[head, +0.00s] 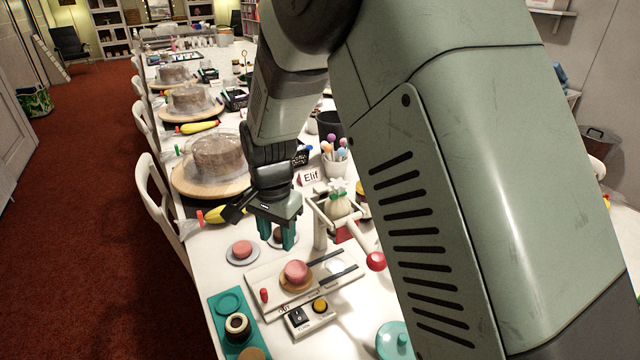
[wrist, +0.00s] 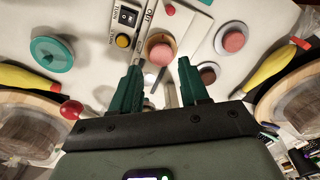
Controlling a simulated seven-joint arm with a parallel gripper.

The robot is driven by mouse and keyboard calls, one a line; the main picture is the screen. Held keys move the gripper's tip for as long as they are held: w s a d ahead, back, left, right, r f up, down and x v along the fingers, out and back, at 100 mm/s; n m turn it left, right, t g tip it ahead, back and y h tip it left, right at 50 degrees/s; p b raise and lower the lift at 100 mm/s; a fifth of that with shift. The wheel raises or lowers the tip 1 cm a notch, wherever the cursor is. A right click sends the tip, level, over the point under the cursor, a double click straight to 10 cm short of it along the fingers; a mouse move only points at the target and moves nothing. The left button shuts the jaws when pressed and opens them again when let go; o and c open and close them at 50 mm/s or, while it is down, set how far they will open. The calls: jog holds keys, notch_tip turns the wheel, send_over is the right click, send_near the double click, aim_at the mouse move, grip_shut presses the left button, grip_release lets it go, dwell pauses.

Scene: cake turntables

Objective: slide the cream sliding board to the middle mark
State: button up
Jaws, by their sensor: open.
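The cream sliding board (head: 337,283) lies flat on the table, with dark rails at its right end and a red knob (head: 264,295) at its left. A pink round cake (head: 296,271) on a small brown disc sits on it; the cake also shows in the wrist view (wrist: 160,54), ahead of my fingertips. My gripper (head: 281,244) is open and empty, pointing down just behind the board, apart from the cake. It also shows in the wrist view (wrist: 159,66). I cannot make out the middle mark. My arm hides part of the right side.
A switch box with a yellow button (head: 320,305) stands in front of the board. A pink cake on a plate (head: 242,249) is to the left. A red-ball lever (head: 375,261) is to the right. A teal tray (head: 219,318) and teal lid (head: 393,342) lie nearer.

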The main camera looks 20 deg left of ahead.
send_near(263, 290)
notch_tip(263, 290, down, 9)
jog(key=shift+a+r, duration=0.1)
grip_shut()
dwell(0.4)
jog(key=shift+w, duration=0.1)
jog(key=shift+w+d, duration=4.2)
jog(key=shift+w, duration=0.1)
jog(key=shift+w+d, duration=0.1)
jog(key=shift+d, duration=0.05)
jog(key=shift+c, duration=0.5)
grip_release()
jog(key=shift+o, duration=0.5)
